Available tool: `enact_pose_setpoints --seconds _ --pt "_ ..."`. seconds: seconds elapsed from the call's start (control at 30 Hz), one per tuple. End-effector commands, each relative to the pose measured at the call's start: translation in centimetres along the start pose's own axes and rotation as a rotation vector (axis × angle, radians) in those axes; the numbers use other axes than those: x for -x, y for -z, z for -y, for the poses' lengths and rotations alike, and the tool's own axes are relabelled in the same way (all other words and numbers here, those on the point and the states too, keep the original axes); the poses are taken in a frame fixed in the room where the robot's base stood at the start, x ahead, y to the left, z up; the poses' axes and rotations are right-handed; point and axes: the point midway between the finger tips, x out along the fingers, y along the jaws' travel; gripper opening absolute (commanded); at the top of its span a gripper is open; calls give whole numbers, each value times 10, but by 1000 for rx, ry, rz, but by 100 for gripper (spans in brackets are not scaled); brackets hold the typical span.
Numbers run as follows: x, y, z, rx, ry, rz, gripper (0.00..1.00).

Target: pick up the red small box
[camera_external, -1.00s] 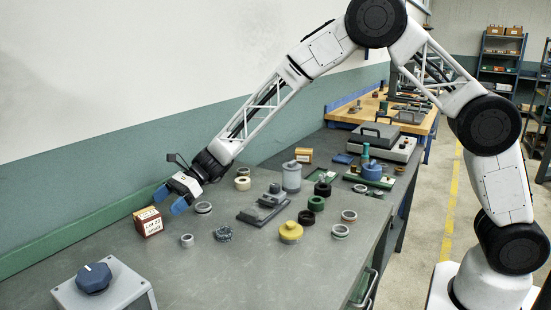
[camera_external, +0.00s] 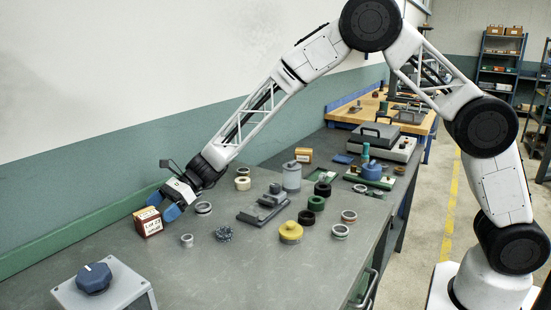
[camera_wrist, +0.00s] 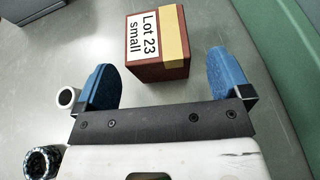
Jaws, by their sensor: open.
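The red small box (camera_external: 147,225) stands on the grey bench near its left side, with a tan stripe and a white label. In the wrist view the box (camera_wrist: 158,62) shows the label "Lot 23 small" and lies ahead of and between the blue fingers. My gripper (camera_external: 164,205) is open and low, right beside the box in the external view. In the wrist view my gripper (camera_wrist: 166,78) has its two fingers apart, with the near end of the box between the fingertips and a gap to each side.
A small grey ring (camera_external: 187,240) and a dark ring (camera_external: 223,233) lie to the right of the box. A grey control box with a blue knob (camera_external: 94,279) is at the front left. The wall (camera_external: 60,190) runs close behind the box. Several rings and parts fill the bench's middle.

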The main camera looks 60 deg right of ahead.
Motion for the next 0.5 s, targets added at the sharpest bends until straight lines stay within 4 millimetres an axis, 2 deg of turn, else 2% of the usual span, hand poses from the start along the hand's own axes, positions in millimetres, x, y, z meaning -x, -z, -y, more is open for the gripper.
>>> enact_pose_setpoints --seconds 0.23,0.5 --pt "-8 0 0 0 -1 0 96" --pt "-36 0 -2 1 -1 0 96"
